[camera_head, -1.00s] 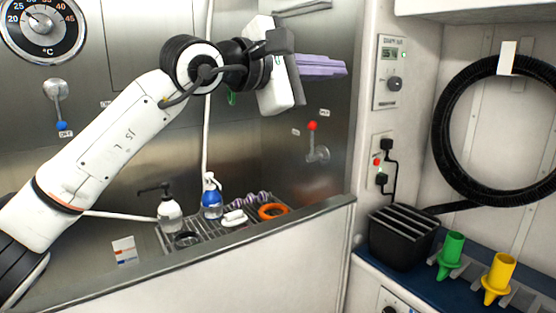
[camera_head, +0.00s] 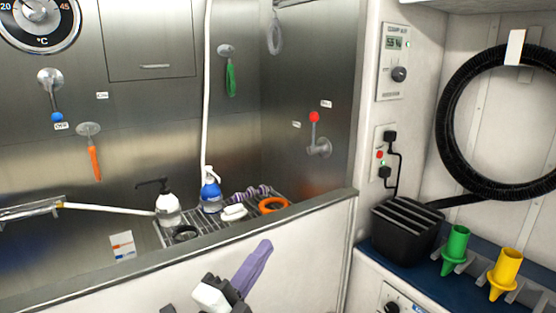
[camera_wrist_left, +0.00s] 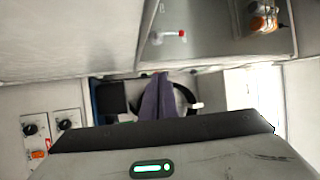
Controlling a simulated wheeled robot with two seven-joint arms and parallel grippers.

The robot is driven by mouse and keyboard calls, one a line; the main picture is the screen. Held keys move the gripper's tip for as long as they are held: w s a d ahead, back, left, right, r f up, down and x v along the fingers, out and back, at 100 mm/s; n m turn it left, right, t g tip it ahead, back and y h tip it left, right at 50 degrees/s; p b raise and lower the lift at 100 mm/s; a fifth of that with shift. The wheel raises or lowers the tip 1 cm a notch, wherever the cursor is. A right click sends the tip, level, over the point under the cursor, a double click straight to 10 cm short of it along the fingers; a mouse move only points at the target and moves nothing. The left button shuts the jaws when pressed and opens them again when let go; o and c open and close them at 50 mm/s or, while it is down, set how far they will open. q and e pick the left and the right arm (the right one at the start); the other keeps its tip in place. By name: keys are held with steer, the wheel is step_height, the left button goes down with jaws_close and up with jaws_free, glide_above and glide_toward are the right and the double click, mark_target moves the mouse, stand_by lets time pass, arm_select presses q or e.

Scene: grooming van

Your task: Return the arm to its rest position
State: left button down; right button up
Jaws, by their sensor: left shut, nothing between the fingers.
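My left gripper (camera_head: 258,256) shows at the bottom middle of the head view, in front of the white outer wall of the wash tub. Its purple fingers point up and to the right. They are shut together with nothing between them. The rest of the arm is out of the head view. In the left wrist view the purple fingers (camera_wrist_left: 158,100) stand in the middle, closed and empty, with part of the black hose loop behind them. My right gripper is in neither view.
The tub's rim (camera_head: 240,232) runs behind the gripper. At right are a black box (camera_head: 402,236), a green holder (camera_head: 455,250) and a yellow holder (camera_head: 505,274).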

arm_select(q)
steer(key=s+a+f+n+g+y, duration=0.1)
steer(key=s+a+f+n+y, duration=0.2)
steer(key=f, duration=0.5)
steer(key=s+a+f+n+g+y, duration=0.1)
steer(key=s+a+f+n+g, duration=0.15)
steer(key=s+f+n, duration=0.35)
steer(key=s+a+f+n+g+y, duration=0.1)
steer(key=s+a+f+n+y, duration=0.2)
steer(key=f, duration=0.6)
steer(key=s+a+f+n+g, duration=0.2)
steer(key=s+f+n, duration=0.2)
steer(key=s+f, duration=0.2)
steer(key=s+a+f+n+g, duration=0.1)
steer(key=s+f+n+g, duration=0.2)
steer(key=s+f, duration=0.4)
steer(key=s+n, duration=0.1)
steer(key=s, duration=0.2)
steer(key=shift+s+a+y+b, duration=0.3)
steer(key=shift+s+a+b, duration=0.05)
steer(key=shift+a+b, duration=0.05)
